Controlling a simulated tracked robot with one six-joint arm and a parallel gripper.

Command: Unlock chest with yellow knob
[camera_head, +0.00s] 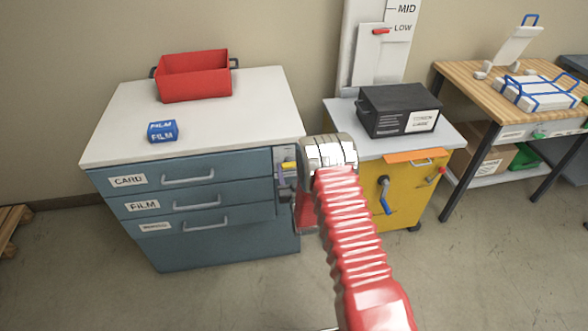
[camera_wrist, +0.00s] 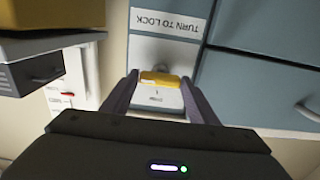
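The blue-grey chest (camera_head: 225,245) has a white top and drawers labelled CARD, FILM and a third label too small to read. Its yellow knob (camera_head: 288,166) is on a pale strip at the right end of the front. In the wrist view the yellow knob (camera_wrist: 160,78) lies crosswise on a white plate under an upside-down TURN TO LOCK label (camera_wrist: 166,21). My gripper (camera_wrist: 160,79) is open, with one finger on each side of the knob and narrow gaps between. In the head view my wrist partly hides the gripper beside the chest.
A red bin (camera_head: 194,77) and a blue FILM box (camera_head: 163,132) are on the chest. To the right, a yellow cabinet (camera_head: 400,200) carries a black box (camera_head: 398,110). A wooden table (camera_head: 470,85) stands farther right. The floor in front is clear.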

